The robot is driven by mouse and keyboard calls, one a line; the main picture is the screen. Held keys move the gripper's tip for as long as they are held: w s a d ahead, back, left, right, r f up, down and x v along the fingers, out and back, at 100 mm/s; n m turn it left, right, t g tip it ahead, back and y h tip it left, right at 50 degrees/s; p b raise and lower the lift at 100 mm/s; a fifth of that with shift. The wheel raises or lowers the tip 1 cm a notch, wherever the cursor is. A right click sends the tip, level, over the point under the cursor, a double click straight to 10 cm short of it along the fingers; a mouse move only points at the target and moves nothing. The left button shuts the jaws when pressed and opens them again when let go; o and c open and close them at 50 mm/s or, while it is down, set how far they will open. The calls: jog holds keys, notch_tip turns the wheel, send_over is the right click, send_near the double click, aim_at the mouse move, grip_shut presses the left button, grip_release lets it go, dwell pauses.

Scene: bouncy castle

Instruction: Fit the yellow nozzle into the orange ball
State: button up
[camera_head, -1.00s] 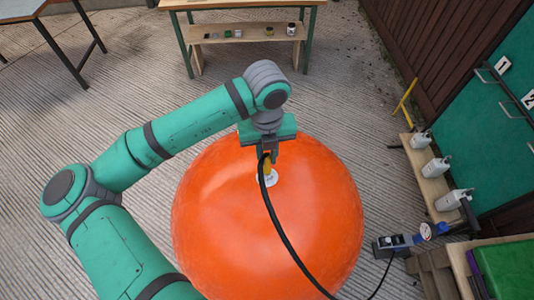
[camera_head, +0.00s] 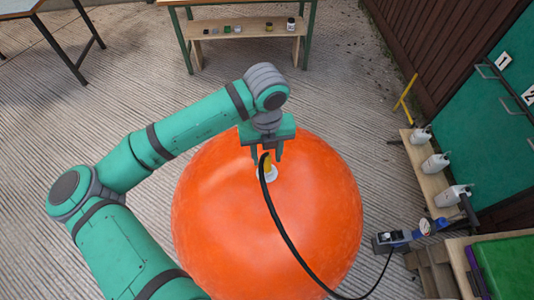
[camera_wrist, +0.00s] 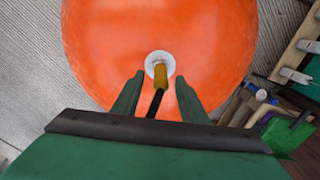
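The large orange ball (camera_head: 315,215) stands on the floor below my gripper, and it fills the upper middle of the wrist view (camera_wrist: 100,40). A white round valve (camera_head: 271,176) sits on its top. The yellow nozzle (camera_head: 266,164), with a black hose behind it, has its tip at the valve. In the wrist view the nozzle (camera_wrist: 160,76) meets the white ring (camera_wrist: 152,60); how deep it sits is hidden. My gripper (camera_head: 267,157) is open, with one finger on each side of the nozzle and gaps between.
The black hose (camera_head: 285,235) runs over the ball down to a pump-like device (camera_head: 390,242) at the right. A shelf with white bottles (camera_head: 435,163) stands at the right wall. A wooden table (camera_head: 245,30) with small jars is at the back.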

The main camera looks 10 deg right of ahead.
jog(key=shift+r, duration=0.1)
notch_tip(320, 180, up, 10)
jog(key=shift+w+r, duration=0.1)
jog(key=shift+r, duration=0.2)
dwell(0.3)
